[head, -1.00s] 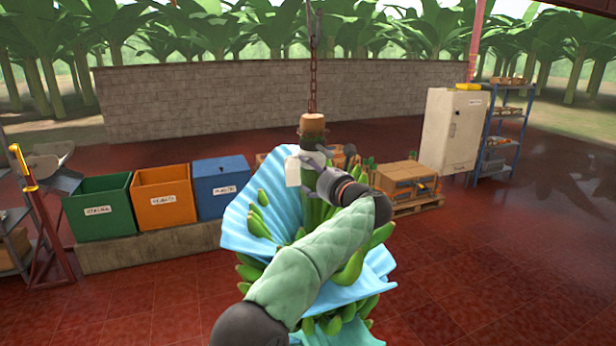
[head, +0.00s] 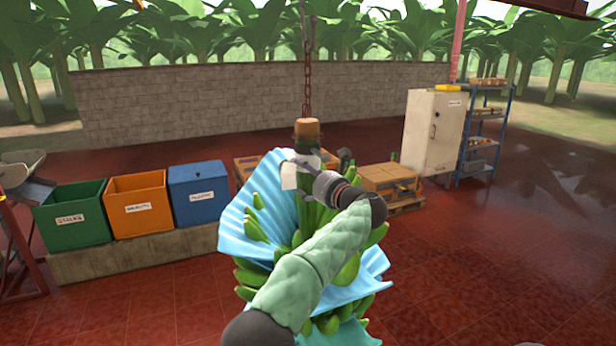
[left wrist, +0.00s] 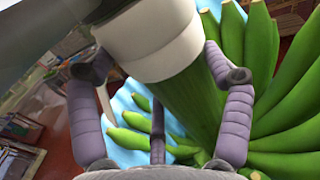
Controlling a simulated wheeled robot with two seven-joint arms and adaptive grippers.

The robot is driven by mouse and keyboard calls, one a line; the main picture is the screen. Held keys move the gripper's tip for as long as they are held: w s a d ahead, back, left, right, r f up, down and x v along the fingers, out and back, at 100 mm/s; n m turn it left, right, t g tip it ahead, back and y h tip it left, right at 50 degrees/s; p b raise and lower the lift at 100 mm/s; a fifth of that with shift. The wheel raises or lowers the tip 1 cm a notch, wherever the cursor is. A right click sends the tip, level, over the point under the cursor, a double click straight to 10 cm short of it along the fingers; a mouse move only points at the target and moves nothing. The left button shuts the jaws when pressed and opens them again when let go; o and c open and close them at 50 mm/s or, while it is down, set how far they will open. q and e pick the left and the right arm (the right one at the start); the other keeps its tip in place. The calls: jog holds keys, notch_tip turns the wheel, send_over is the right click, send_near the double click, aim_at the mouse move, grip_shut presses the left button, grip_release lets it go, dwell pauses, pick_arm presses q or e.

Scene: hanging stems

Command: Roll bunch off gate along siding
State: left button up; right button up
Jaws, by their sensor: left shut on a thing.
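The green banana bunch (head: 345,272) hangs by its stem from a rusty chain (head: 307,92), partly wrapped in blue sheeting (head: 262,200). The stem's brown cut top (head: 307,128) shows just below the chain. My left gripper (head: 308,172) is shut on the stem above the fruit, beside a white band. In the left wrist view its fingers reach around the green stem (left wrist: 188,100), under the white band (left wrist: 150,40), with bananas (left wrist: 285,80) fanned out at the right. My left arm hides part of the bunch. My right gripper is not in view. No gate is clearly seen.
Green (head: 72,218), orange (head: 138,204) and blue (head: 198,194) bins stand on a low ledge at the left. Boxes on a pallet (head: 392,190), a pale cabinet (head: 432,132) and a blue shelf rack (head: 484,135) stand at the right. The red floor at right front is clear.

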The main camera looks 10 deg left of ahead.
pick_arm(q)
jog(key=o, duration=1.4)
jog(key=shift+o, duration=1.1)
jog(key=shift+w+d+f, duration=0.1)
jog(key=shift+w, duration=0.05)
jog(key=shift+d, duration=0.1)
jog(key=v, duration=1.2)
